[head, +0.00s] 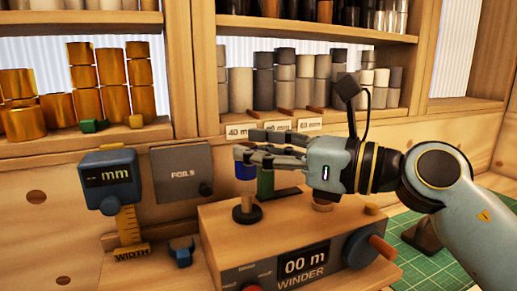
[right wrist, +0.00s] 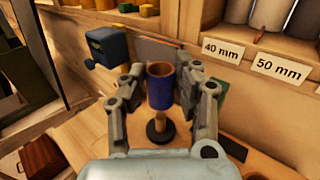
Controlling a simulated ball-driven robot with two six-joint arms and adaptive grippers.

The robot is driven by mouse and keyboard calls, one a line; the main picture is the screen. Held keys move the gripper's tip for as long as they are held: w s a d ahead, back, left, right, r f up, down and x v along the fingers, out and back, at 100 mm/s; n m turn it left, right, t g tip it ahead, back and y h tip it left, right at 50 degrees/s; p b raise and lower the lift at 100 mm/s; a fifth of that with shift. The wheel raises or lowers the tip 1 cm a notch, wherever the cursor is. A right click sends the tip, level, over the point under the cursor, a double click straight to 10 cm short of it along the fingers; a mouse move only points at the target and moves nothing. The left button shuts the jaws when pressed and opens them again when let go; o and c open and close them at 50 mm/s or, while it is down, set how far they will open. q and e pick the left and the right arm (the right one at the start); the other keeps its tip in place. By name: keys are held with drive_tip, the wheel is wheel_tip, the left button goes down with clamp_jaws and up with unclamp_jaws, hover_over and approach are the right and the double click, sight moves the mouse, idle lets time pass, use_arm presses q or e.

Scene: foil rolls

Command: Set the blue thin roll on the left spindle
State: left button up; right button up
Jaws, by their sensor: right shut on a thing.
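The blue thin roll (head: 244,171) is upright between the fingers of my right gripper (head: 262,155). In the right wrist view the blue roll (right wrist: 160,90) shows its open brown core, with a finger on each side. The left spindle (head: 246,210), a short post on a dark round base, stands on the winder (head: 300,240) directly below the roll. The spindle's dark base (right wrist: 157,132) also shows under the roll in the right wrist view. Whether the post tip is inside the core I cannot tell. My left gripper is out of view.
A green upright piece (head: 265,184) stands just behind the roll. A blue width gauge (head: 110,180) and a grey foils box (head: 181,172) are to the left. Shelves with gold rolls (head: 110,67) and grey rolls (head: 263,88) line the back. A green mat (head: 425,262) lies right.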

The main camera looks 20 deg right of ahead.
drive_tip(key=shift+f+b, duration=0.85)
drive_tip(key=shift+f, duration=0.25)
drive_tip(key=shift+f+b, duration=1.4)
drive_tip(key=shift+f, duration=0.3)
drive_tip(key=o, duration=0.9)
drive_tip(key=shift+s, duration=0.1)
drive_tip(key=shift+v, duration=3.7)
